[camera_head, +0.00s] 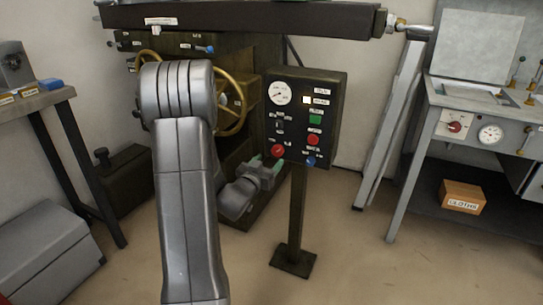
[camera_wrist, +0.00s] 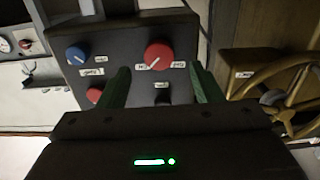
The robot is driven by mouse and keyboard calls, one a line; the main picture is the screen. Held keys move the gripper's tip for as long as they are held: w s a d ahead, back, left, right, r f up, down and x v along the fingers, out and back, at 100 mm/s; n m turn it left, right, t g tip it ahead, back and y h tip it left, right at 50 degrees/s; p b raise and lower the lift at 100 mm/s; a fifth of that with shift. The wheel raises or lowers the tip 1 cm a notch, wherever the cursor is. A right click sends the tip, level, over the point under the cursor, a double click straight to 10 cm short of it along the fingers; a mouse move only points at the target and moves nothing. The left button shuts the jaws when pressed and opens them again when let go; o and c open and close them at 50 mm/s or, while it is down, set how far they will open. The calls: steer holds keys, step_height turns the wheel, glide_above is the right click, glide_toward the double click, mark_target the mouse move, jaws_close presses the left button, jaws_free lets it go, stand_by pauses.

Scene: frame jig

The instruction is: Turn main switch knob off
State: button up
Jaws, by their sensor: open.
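The control panel (camera_head: 326,90) is a dark box on a post, right of my arm. A red round knob (camera_head: 277,151) sits at its lower left; the same red knob (camera_wrist: 159,54) is large in the wrist view. It has a small label on either side, seemingly on and off, and its white mark points toward the lower-left label in that view. My gripper (camera_head: 266,164) is open and empty, just below and in front of the knob. In the wrist view its green fingers (camera_wrist: 159,72) are spread with the knob framed between them, apparently apart from it.
A blue knob (camera_head: 311,161) is right of the red knob. The panel also has a green button (camera_head: 316,119), a red button (camera_head: 313,139), a black switch (camera_head: 279,126) and a gauge (camera_head: 280,93). A yellow handwheel (camera_head: 235,103) stands close behind, left of the panel.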

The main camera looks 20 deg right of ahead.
mark_target(277, 153)
steer(key=x, duration=0.6)
steer(key=shift+s+b, duration=0.1)
steer(key=shift+b, duration=0.3)
steer(key=c, duration=1)
